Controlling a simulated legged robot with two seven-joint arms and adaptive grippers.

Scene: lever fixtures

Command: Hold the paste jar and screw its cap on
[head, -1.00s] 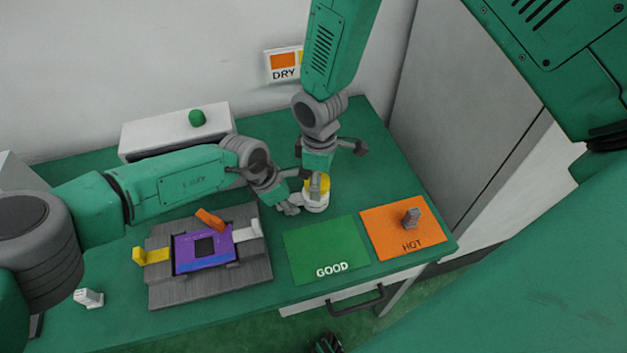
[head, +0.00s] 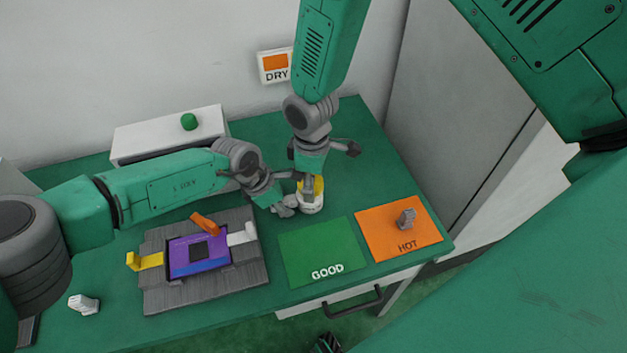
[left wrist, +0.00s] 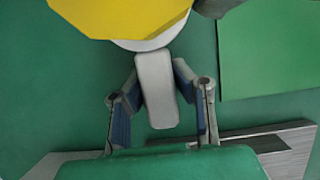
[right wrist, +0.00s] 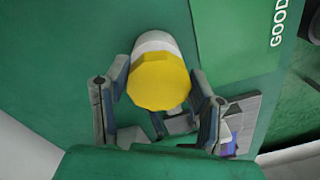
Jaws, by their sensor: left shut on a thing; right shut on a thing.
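The paste jar (head: 313,207) is a white round jar standing upright on the green table. Its yellow cap (right wrist: 158,82) sits on its top; I cannot tell how tightly. A pale handle (left wrist: 157,95) sticks out from the jar's side. My left gripper (head: 287,205) is low beside the jar, shut on this handle. My right gripper (head: 312,181) comes from above, pointing down, with its fingers shut on the cap's two sides. In the right wrist view the jar's white body (right wrist: 155,42) shows past the cap.
A grey fixture (head: 190,297) with a purple panel and yellow, orange and white levers stands left of the jar. A green GOOD mat (head: 322,246) and an orange HOT mat (head: 385,245) with a grey knob (head: 406,218) lie in front. A white box (head: 150,138) stands behind.

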